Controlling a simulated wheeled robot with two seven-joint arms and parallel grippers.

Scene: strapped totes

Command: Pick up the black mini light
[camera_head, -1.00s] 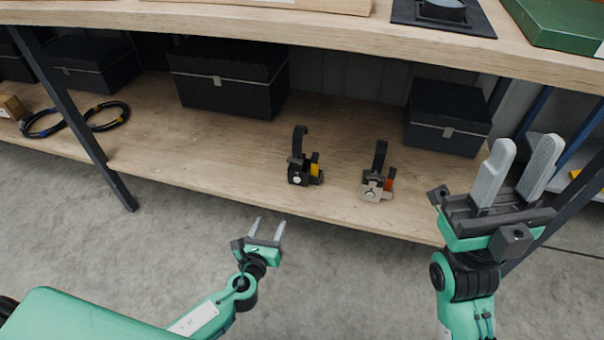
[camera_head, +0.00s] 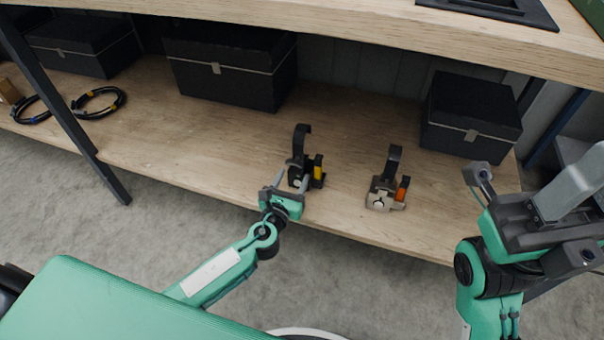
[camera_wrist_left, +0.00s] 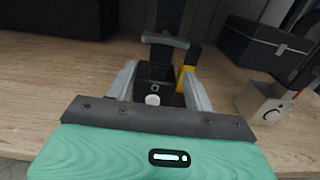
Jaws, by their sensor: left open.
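The black mini light (camera_head: 300,158) has a curved black hook and a yellow part on its right side. It stands upright on the lower wooden shelf, near the front edge. My left gripper (camera_head: 291,181) is open, with its fingers at either side of the light's base. In the left wrist view the light's black body (camera_wrist_left: 154,92) sits between the two fingers (camera_wrist_left: 160,88). I cannot tell whether they touch it. My right gripper (camera_head: 575,190) is raised at the right, well away from the light, and partly cut off by the frame edge.
A similar grey light (camera_head: 383,190) with an orange part stands to the right on the wooden shelf (camera_head: 190,150). Black boxes (camera_head: 232,62) stand behind, one at the right (camera_head: 470,112). The upper shelf edge (camera_head: 300,26) overhangs. Cable loops (camera_head: 98,103) lie at the left.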

